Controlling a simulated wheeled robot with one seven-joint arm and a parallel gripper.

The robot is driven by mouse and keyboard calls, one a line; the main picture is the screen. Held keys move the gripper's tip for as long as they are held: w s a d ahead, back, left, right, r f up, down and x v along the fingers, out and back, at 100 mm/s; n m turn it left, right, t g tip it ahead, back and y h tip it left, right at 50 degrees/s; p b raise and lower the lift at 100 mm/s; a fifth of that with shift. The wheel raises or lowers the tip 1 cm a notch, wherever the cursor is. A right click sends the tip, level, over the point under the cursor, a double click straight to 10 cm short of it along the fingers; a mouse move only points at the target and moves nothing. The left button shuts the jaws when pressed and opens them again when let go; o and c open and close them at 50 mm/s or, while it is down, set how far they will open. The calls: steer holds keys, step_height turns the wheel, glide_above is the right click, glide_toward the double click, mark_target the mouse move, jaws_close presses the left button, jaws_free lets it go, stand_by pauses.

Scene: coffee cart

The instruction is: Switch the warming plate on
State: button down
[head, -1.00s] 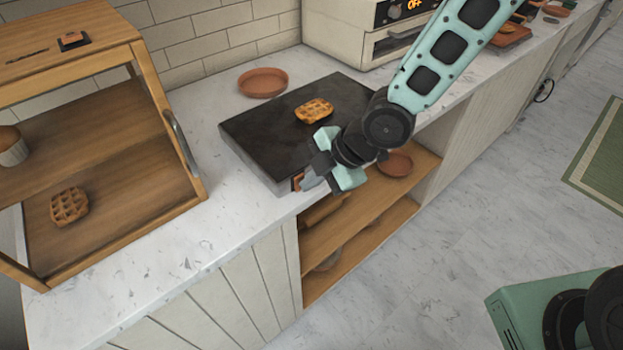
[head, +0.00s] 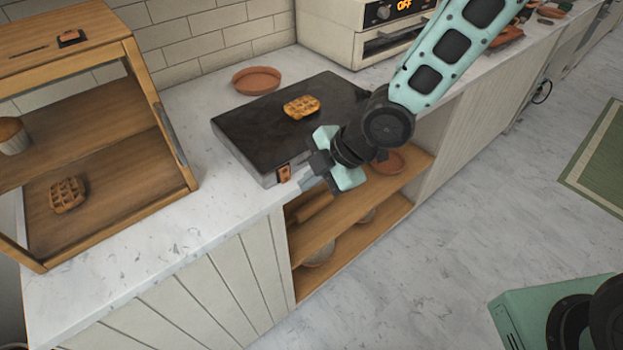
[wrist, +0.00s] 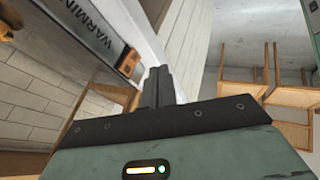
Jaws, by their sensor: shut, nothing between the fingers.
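The warming plate (head: 255,128) is a dark slab with a grey front side, lying on the counter. Its orange rocker switch (head: 284,172) is on the front side near the left corner. In the wrist view the switch (wrist: 128,62) is beside printed lettering on the plate's side (wrist: 75,15). I cannot tell which way the switch is set. My gripper (head: 308,184) is shut and empty, just right of the switch and in front of the plate. In the wrist view my fingertips (wrist: 160,72) show to the right of the switch, apparently apart from it.
A waffle (head: 301,106) lies on the plate. A terracotta dish (head: 256,80) is behind it. A wooden display case (head: 150,95) with a muffin and a waffle stands at left. A toaster oven (head: 350,35) stands behind. Open shelves (head: 350,205) are below the counter.

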steer(key=p+v, duration=0.3)
steer(key=v, duration=0.6)
steer(key=shift+w+r, duration=0.1)
steer(key=shift+r, duration=0.05)
steer(key=shift+p, duration=0.4)
steer(key=f+p, duration=0.1)
steer(key=p, duration=0.2)
steer(key=shift+s+d+f, duration=0.15)
steer(key=shift+s+f, duration=0.05)
